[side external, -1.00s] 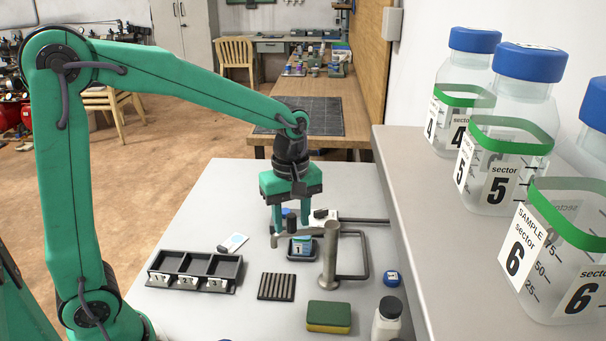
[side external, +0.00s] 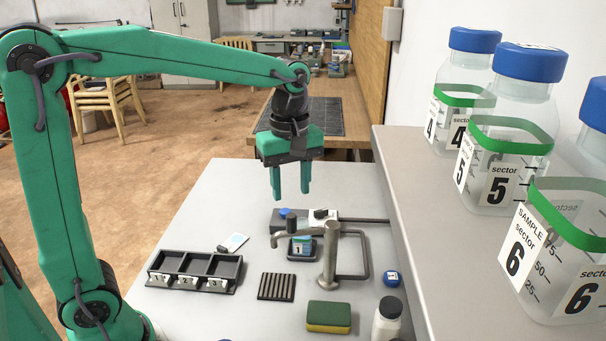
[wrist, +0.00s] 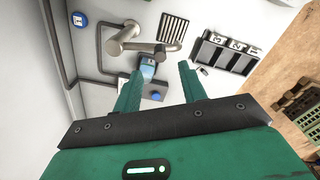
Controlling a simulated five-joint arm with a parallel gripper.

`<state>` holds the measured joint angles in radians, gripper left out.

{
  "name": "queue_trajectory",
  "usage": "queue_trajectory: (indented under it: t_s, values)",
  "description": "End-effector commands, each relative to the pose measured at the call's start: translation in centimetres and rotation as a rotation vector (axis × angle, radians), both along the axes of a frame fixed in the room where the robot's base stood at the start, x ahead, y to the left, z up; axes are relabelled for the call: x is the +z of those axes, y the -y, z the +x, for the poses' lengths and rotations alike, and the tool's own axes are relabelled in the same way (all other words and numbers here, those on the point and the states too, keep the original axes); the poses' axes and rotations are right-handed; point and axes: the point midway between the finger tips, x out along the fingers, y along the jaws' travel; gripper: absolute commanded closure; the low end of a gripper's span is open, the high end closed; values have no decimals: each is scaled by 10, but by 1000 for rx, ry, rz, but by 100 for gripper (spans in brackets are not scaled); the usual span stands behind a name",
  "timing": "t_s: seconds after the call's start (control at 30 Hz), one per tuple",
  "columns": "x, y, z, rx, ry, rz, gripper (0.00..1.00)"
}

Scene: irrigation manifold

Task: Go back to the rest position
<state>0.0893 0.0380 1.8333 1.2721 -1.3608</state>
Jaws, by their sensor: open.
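My green gripper (side external: 290,182) is open and empty, raised above the grey bench near the tap. In the wrist view its two fingers (wrist: 160,82) stand apart with nothing between them. Below it, a small container with a label reading 1 (side external: 301,246) sits on a dark tray beneath the steel tap (side external: 328,255). The container also shows in the wrist view (wrist: 148,68), partly covered by the tap's handle or spout.
A black three-compartment rack (side external: 195,271) stands on the left, with a slatted black pad (side external: 276,287) and a sponge (side external: 328,317) in front. A blue cap (side external: 392,278) lies on the right. A raised shelf (side external: 405,200) with large sample bottles (side external: 512,130) borders the right.

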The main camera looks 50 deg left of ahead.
Motion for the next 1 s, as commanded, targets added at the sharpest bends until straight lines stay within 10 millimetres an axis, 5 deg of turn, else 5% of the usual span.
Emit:
queue_trajectory:
  t_s: [0.47, 1.0]
  values:
    - [3, -2, -7, -49, 22, -2, 58]
    - [17, -20, -76, -591, 233, 59, 58]
